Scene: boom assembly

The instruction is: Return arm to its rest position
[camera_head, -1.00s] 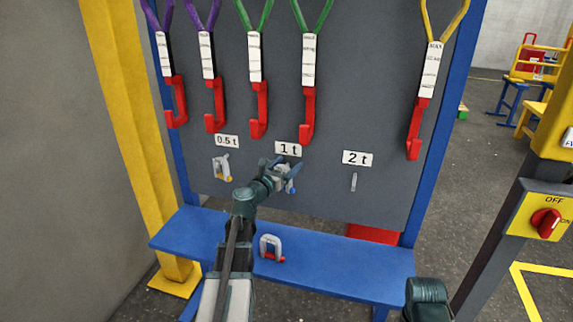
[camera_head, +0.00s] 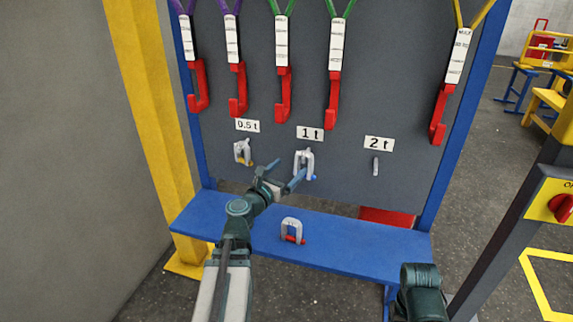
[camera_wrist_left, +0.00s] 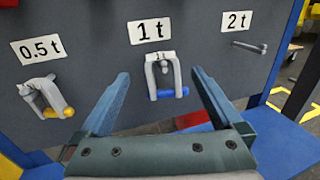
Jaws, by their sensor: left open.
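My left gripper (camera_head: 281,176) is open and empty in front of the grey board, a little below the 1 t label. In the left wrist view its two fingers (camera_wrist_left: 160,98) are spread apart. A shackle with a blue pin (camera_head: 304,164) hangs on the board under the 1 t label; it also shows between and beyond the fingers in the left wrist view (camera_wrist_left: 164,76), apart from them. Part of my right arm (camera_head: 421,292) shows at the bottom right; its gripper is out of sight.
A shackle with a yellow pin (camera_head: 243,152) hangs under 0.5 t. The 2 t peg (camera_head: 375,166) is bare. A shackle with a red pin (camera_head: 292,231) stands on the blue shelf (camera_head: 350,247). Several red hooks (camera_head: 334,102) hang above. A post with a switch box (camera_head: 556,201) stands right.

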